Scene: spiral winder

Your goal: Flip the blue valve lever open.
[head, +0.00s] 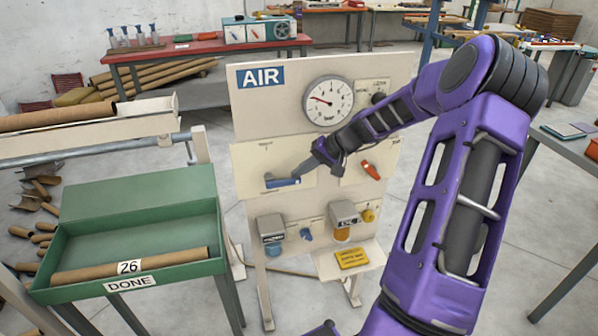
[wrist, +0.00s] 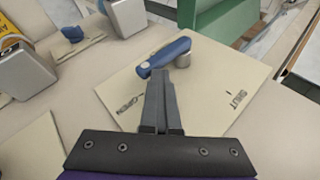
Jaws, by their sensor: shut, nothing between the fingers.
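The blue valve lever (head: 283,183) lies about level on a cream plate of the AIR panel, its handle pointing right in the head view. In the wrist view the lever (wrist: 163,55) slants from a grey metal pivot at its right end down to the left. The plate there carries the words SHUT (wrist: 237,101) and OPEN (wrist: 130,104). My gripper (head: 304,170) is shut and empty, its tips beside the lever's handle. In the wrist view the closed fingers (wrist: 164,76) overlap the lever's lower edge; I cannot tell whether they touch it.
The AIR panel (head: 263,108) also bears a gauge (head: 331,102), a red lever (head: 371,169) to the right and grey-topped units below, one at left (head: 270,228). A green tray (head: 130,190) holding a cardboard tube stands at left. The floor behind the panel is partly clear.

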